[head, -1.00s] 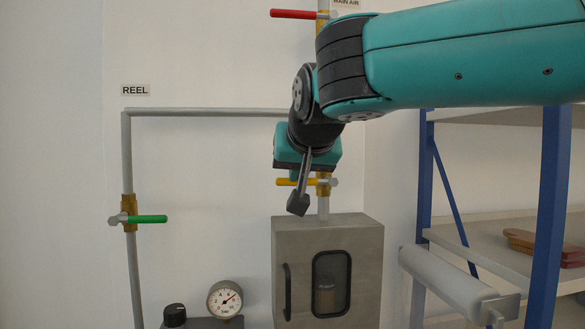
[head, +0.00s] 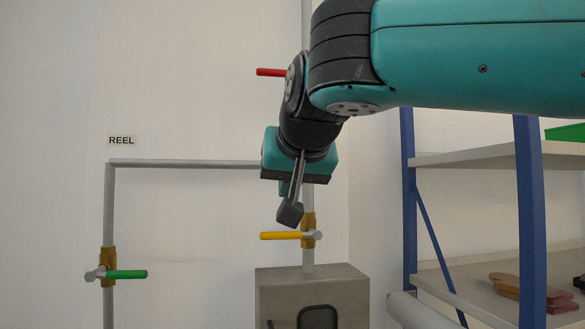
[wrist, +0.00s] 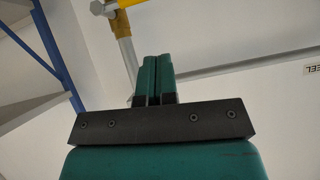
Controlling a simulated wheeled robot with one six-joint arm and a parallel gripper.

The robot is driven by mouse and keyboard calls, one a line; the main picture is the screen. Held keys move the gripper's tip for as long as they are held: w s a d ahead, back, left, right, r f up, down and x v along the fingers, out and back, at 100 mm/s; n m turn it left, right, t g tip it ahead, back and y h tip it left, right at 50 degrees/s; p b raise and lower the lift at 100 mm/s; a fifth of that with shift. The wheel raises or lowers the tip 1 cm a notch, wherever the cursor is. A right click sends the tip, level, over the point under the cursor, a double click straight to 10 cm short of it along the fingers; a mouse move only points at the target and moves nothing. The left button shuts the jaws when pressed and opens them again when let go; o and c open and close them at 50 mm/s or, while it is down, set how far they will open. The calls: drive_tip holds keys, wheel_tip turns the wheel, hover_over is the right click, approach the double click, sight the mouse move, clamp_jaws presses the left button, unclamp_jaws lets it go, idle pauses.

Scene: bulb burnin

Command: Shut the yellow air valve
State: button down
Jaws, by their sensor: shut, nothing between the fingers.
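The yellow air valve's handle (head: 281,235) lies level across the vertical pipe, pointing left from its brass body (head: 308,228), just above the grey cabinet. Part of the yellow handle (wrist: 97,6) also shows at the top of the wrist view, beside the brass body (wrist: 120,25). My gripper (head: 289,213) is shut and empty. In the head view its tip appears just above the yellow handle, but I cannot tell the gap in depth. In the wrist view the closed fingers (wrist: 154,78) appear apart from the handle.
A green-handled valve (head: 126,274) sits on the left pipe under the REEL label (head: 122,140). A red handle (head: 270,72) is higher up, partly behind my arm. A grey cabinet (head: 275,290) stands below. A blue-posted shelf (head: 530,200) is at the right.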

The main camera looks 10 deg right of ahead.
drive_tip(key=v, duration=0.5)
drive_tip(key=shift+a, duration=0.1)
drive_tip(key=s+d+f+n+g+y+b, duration=0.1)
drive_tip(key=s+d+f+n+g+b, duration=0.15)
drive_tip(key=f, duration=0.95)
drive_tip(key=s+d+f+n+g+b, duration=0.1)
drive_tip(key=d+f+n+g+b, duration=0.15)
drive_tip(key=f, duration=0.95)
drive_tip(key=s+d+f+n+g+y+b, duration=0.1)
drive_tip(key=s+f+g, duration=0.5)
drive_tip(key=s+f, duration=1)
drive_tip(key=shift+s+d+f+n+y+b, duration=0.3)
drive_tip(key=shift+s+n+y+b, duration=0.3)
drive_tip(key=shift+b, duration=0.55)
